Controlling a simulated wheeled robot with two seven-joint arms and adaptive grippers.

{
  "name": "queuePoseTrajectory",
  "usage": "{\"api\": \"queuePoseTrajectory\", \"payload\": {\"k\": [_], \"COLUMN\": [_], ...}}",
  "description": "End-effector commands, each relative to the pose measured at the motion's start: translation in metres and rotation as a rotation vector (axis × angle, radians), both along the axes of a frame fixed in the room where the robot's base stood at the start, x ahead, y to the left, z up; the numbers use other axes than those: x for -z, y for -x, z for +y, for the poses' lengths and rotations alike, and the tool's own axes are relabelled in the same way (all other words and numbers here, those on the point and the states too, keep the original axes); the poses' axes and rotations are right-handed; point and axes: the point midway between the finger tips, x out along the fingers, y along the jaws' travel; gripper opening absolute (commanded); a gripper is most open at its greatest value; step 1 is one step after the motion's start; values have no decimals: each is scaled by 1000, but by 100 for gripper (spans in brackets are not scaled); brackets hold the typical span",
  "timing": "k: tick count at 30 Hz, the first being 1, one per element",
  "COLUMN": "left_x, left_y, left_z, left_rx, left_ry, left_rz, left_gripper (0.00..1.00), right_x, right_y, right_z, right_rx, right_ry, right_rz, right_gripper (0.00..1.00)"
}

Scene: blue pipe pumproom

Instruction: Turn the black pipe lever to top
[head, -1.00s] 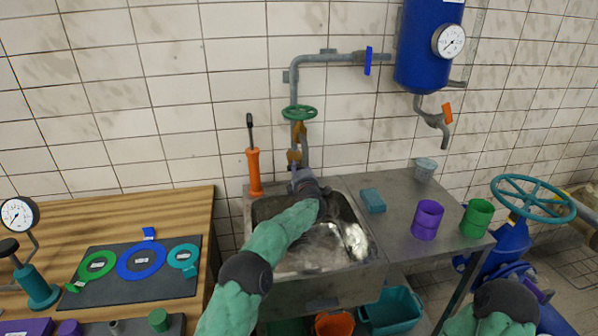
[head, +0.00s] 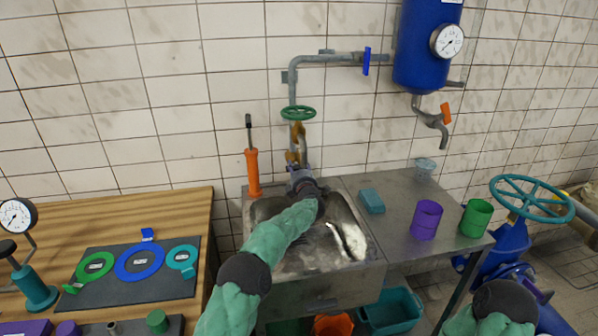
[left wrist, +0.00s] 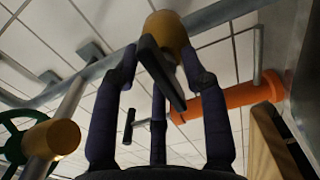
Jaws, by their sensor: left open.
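The black pipe lever (left wrist: 161,72) shows in the left wrist view, a flat dark bar slanting down from a brass valve body (left wrist: 168,34). My left gripper (left wrist: 160,85) is open, with its dark fingers on both sides of the lever; I cannot tell whether they touch it. In the head view my left gripper (head: 302,181) is over the back of the sink, just below the brass fittings (head: 297,155) on the grey pipe, and the lever is hidden there. My right gripper is out of frame; only part of that arm shows at the lower right.
A green handwheel (head: 298,113) sits above the brass fittings. An orange hand pump (head: 253,172) stands left of the metal sink (head: 370,245). A blue sponge (head: 372,200) and purple and green pipe pieces are on the counter at right.

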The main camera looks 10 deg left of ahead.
Motion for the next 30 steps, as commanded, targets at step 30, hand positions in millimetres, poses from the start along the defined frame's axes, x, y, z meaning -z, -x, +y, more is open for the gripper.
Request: {"api": "queuePoseTrajectory", "payload": {"k": [30], "left_x": [-1], "left_y": [107], "left_z": [-36], "left_rx": [1], "left_ry": [0], "left_rz": [-1], "left_gripper": [44], "right_x": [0], "right_y": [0], "right_z": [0], "right_rx": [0], "right_ry": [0], "right_rz": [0], "right_gripper": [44]}}
